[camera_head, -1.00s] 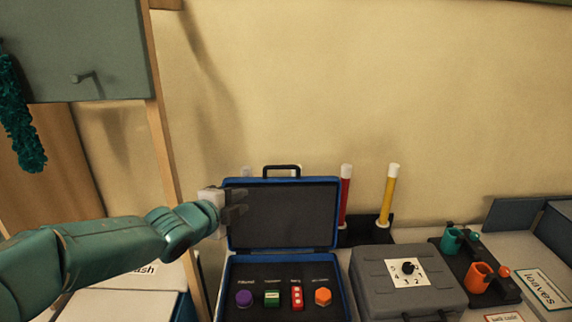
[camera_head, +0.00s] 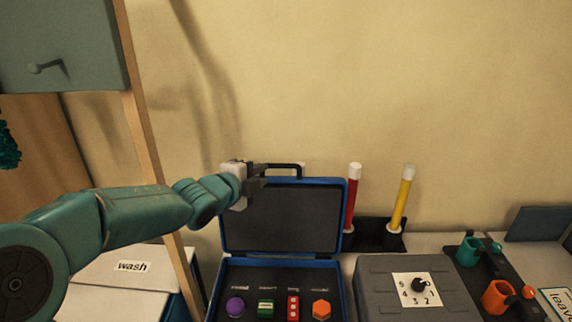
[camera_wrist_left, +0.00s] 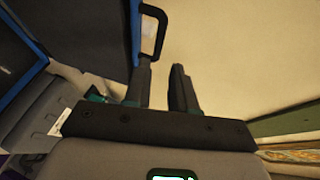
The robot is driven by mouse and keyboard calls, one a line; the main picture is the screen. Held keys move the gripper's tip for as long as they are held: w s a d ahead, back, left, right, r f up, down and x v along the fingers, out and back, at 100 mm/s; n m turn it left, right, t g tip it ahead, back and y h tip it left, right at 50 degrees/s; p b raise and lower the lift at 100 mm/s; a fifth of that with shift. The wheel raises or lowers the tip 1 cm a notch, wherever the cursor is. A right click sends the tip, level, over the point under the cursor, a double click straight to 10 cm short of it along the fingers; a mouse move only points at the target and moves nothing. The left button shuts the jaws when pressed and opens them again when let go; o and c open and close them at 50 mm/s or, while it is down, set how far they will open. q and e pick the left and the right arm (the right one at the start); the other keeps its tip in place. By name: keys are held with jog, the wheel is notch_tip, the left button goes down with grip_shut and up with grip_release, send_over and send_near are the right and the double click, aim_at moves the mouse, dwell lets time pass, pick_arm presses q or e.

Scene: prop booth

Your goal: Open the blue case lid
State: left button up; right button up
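The blue case (camera_head: 339,290) stands open on the counter. Its blue-edged lid (camera_head: 290,222) with a dark inner face is raised upright at the back, the black handle (camera_head: 285,166) on its top edge. My left gripper (camera_head: 262,178) is at the lid's upper left corner, near the handle. In the left wrist view its two fingers (camera_wrist_left: 163,68) are apart with bare wall between them. There the handle (camera_wrist_left: 155,32) is just beyond the left finger; I cannot tell if they touch. My right gripper is not in view.
In the case lie a purple knob (camera_head: 235,306), a green block (camera_head: 266,308), a red block (camera_head: 293,306) and an orange piece (camera_head: 321,309). A grey dial box (camera_head: 380,275), red tube (camera_head: 352,200), yellow tube (camera_head: 402,200) and cups (camera_head: 497,297) stand right.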

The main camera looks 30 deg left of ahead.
aim_at(280, 166)
pick_arm(q)
jog(key=p+x, duration=0.2)
jog(key=x, duration=0.7)
jog(key=shift+a+f, duration=0.15)
jog(key=shift+f, duration=0.05)
jog(key=shift+p+x, duration=0.55)
jog(key=shift+x, duration=0.4)
jog(key=shift+w, duration=0.4)
jog(key=shift+w+f, duration=0.45)
jog(key=shift+w, duration=0.35)
jog(key=shift+s+r, duration=0.25)
jog(key=shift+s, duration=0.05)
jog(key=shift+c, duration=0.6)
grip_shut()
